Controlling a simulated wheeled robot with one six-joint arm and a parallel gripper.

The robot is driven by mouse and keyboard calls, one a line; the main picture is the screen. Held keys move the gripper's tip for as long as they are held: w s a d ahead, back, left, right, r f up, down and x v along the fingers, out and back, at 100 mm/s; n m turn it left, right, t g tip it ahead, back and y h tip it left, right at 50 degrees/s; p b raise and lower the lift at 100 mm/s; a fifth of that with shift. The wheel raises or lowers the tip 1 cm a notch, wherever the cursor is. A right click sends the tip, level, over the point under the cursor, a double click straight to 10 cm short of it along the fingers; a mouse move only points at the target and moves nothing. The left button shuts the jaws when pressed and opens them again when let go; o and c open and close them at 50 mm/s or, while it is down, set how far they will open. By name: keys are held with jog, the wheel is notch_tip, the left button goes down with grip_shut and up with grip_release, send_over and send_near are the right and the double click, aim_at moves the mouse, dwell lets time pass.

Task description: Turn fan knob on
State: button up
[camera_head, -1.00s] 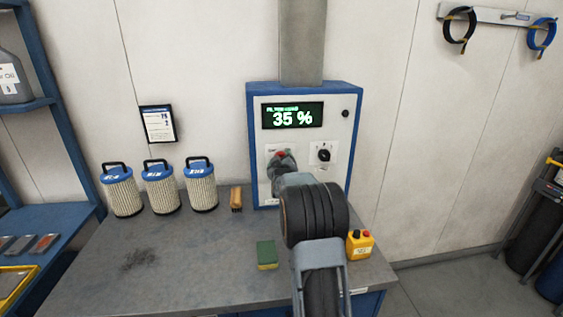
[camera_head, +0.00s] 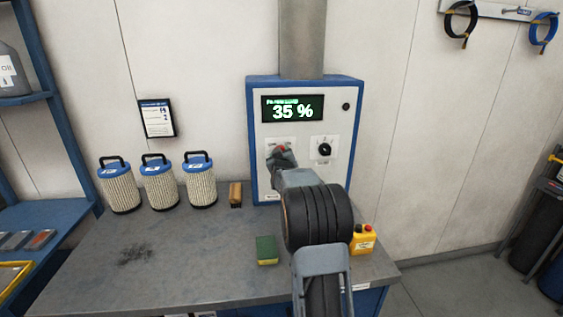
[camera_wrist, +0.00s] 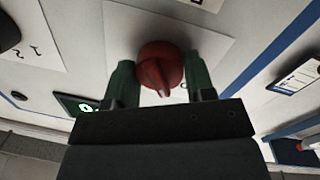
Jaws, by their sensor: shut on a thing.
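The control box (camera_head: 258,140) is white with a blue frame and stands at the back of the workbench against the wall. Its green display (camera_head: 292,108) reads 35 %. A red knob (camera_head: 282,148) is on the left of its front, and a black knob (camera_head: 323,149) is on the right. My gripper (camera_head: 277,155) is at the red knob. In the wrist view, the red knob (camera_wrist: 160,66) sits between the two green fingers of my gripper (camera_wrist: 161,84), which is shut on it. The knob's label is too small or hidden to read.
Several blue-capped filters (camera_head: 158,184) and a brush (camera_head: 235,194) stand left on the workbench (camera_head: 190,250). A green sponge (camera_head: 267,250) lies near my arm. A yellow button box (camera_head: 363,240) is right of it. The bench's left front is clear.

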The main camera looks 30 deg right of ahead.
jog(key=m+b, duration=0.2)
jog(key=b, duration=0.1)
jog(key=m+b, duration=0.1)
jog(key=shift+f+m, duration=0.25)
jog(key=shift+m, duration=0.15)
jog(key=m+b, duration=0.4)
jog(key=b, duration=0.1)
jog(key=shift+y, duration=0.4)
jog(key=shift+r+m+y+b, duration=0.15)
jog(key=shift+m+b, duration=0.75)
jog(key=shift+m, duration=0.05)
jog(key=shift+r+m+y+b, duration=0.15)
jog(key=shift+m+b, duration=0.7)
jog(key=shift+m, duration=0.1)
jog(key=shift+r+m+b, duration=0.1)
jog(key=shift+m+b, duration=0.7)
jog(key=shift+m, duration=0.7)
jog(key=o, duration=0.9)
jog(key=b+v, duration=0.3)
jog(key=v, duration=1)
jog(key=shift+s+r+b, duration=0.1)
jog(key=shift+s+b, duration=0.25)
jog(key=shift+s, duration=0.1)
